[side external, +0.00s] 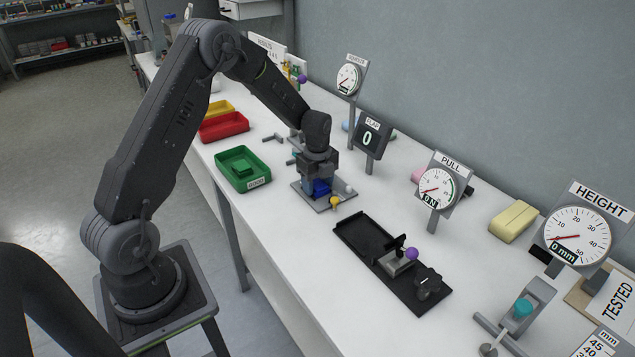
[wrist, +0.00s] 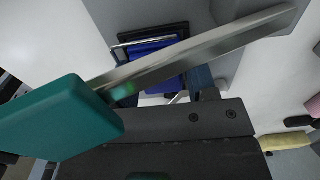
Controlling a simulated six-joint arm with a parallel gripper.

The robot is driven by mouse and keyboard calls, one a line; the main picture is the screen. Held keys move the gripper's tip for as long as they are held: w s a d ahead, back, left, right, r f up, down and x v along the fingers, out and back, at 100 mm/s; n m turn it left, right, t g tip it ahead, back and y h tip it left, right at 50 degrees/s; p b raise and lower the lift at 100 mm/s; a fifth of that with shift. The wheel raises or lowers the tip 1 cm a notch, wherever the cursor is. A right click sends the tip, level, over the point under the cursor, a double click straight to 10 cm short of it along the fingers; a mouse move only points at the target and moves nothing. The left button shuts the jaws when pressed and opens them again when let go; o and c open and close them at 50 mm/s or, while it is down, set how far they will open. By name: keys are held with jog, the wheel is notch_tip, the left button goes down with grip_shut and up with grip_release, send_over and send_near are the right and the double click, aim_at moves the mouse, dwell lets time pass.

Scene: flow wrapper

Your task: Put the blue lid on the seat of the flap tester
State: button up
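A blue piece (side external: 321,187), which looks like the blue lid, is directly under my gripper (side external: 317,178) in the side view. It is over a grey plate (side external: 340,189) near the display marked FLAP (side external: 370,138), which reads 0. In the wrist view the blue piece (wrist: 152,62) shows inside a dark frame, partly behind a metal bar. A large teal block (wrist: 60,120) and this bar (wrist: 200,50) hide much of my fingers. I cannot tell whether the fingers hold the blue piece or whether it rests on a seat.
A yellow knob (side external: 335,201) is at the plate's front edge. A green tray (side external: 243,170) and a red tray (side external: 223,126) are to the left. A black fixture with a purple knob (side external: 411,254) is to the right. Bare white table lies between the plate and this fixture.

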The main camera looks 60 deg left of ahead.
aim_at(318, 183)
jog(key=o, duration=0.3)
jog(key=s+d+r+n+t, duration=0.1)
jog(key=s+d+r+n, duration=0.1)
jog(key=r, duration=0.7)
jog(key=s+d+r+n, duration=0.1)
jog(key=d+r, duration=0.2)
jog(key=r, duration=0.6)
jog(key=s+d+r+n+t, duration=0.2)
jog(key=s+d+n, duration=0.4)
jog(key=s, duration=0.4)
jog(key=s+d+r+n+t, duration=0.2)
jog(key=s+d+r+n, duration=0.2)
jog(key=s+d+n, duration=0.3)
jog(key=s+n, duration=0.2)
jog(key=s, duration=0.2)
jog(key=shift+r+t, duration=0.3)
jog(key=shift+s, duration=0.1)
